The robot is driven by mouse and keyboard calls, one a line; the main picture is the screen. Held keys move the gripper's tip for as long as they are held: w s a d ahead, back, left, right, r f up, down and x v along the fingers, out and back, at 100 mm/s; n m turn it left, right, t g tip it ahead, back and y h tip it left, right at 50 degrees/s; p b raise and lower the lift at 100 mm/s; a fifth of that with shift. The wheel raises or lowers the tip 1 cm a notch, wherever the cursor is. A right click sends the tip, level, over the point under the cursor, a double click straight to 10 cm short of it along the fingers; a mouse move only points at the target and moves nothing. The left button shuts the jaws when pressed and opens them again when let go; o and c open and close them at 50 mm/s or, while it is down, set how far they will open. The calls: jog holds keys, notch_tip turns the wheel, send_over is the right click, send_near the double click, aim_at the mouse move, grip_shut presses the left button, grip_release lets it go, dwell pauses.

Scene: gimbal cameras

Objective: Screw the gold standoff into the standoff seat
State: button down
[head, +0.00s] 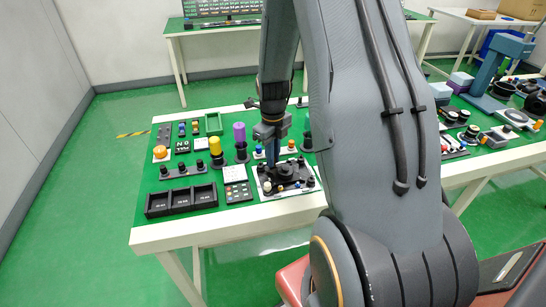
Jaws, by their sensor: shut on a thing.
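My gripper (272,160) points down over a light plate (272,193) with black fittings near the table's front edge. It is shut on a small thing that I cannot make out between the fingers. I cannot pick out the gold standoff by its colour at this size. A black round fitting (287,172) rises from the plate beside the fingertips. I cannot tell whether it is the standoff seat. I cannot tell whether the held thing touches the plate. My arm hides the area to the right of the plate.
A black tray (181,200) with three compartments lies at the front left. A yellow cylinder (215,146) and a purple cylinder (239,132) stand behind it. A dark keypad (238,192) lies just left of the plate. Another crowded table (506,155) is at the right.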

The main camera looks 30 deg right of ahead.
jog(key=c, duration=2.2)
grip_release()
jog(key=shift+m, duration=0.6)
jog(key=o, duration=0.5)
jog(key=shift+r+b, duration=0.8)
jog(key=shift+r, duration=3.1)
